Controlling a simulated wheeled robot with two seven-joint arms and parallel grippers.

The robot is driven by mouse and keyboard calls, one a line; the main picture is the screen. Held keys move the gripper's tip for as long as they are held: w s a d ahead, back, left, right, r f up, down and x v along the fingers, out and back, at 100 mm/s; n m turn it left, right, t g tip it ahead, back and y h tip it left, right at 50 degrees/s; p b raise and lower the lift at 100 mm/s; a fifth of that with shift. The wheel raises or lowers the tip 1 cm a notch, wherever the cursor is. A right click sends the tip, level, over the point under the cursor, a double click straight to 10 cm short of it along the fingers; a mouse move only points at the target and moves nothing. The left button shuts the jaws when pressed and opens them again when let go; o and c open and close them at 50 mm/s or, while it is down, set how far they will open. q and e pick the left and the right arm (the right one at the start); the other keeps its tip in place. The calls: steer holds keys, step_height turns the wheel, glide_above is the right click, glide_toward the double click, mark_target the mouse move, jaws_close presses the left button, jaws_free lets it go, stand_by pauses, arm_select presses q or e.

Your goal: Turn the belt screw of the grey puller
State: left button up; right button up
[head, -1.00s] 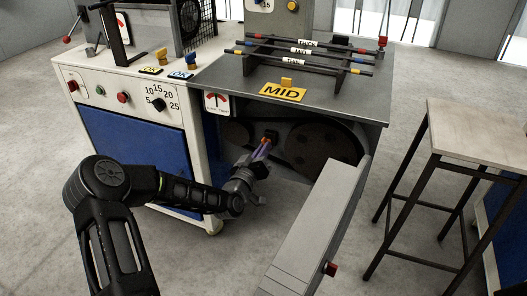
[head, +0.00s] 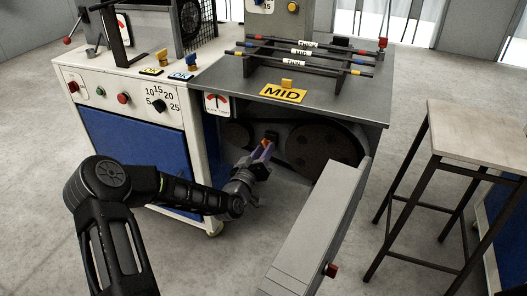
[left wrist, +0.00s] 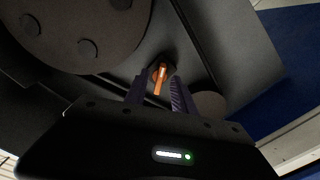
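The belt screw (left wrist: 160,77) has a dark round head with an orange bar on it. It sits in the open belt compartment of the grey puller (head: 345,107). In the left wrist view my left gripper (left wrist: 157,86) has its two purple fingers apart, one on each side of the orange bar. Gaps show between bar and fingers; I cannot tell whether the tips touch the dark head. In the head view the left gripper (head: 264,152) reaches into the compartment and partly hides the screw. My right gripper is not in view.
A large dark pulley (head: 318,147) is right of the screw, a smaller one (head: 236,134) left. The open grey cover (head: 318,232) juts out to the right of my left arm. A stool-like table (head: 475,130) stands right.

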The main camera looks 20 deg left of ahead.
arm_select(q)
steer(key=s+p, duration=0.1)
steer(key=s, duration=0.6)
steer(key=shift+s+d, duration=0.25)
steer(key=shift+s, duration=0.15)
steer(key=shift+s, duration=0.1)
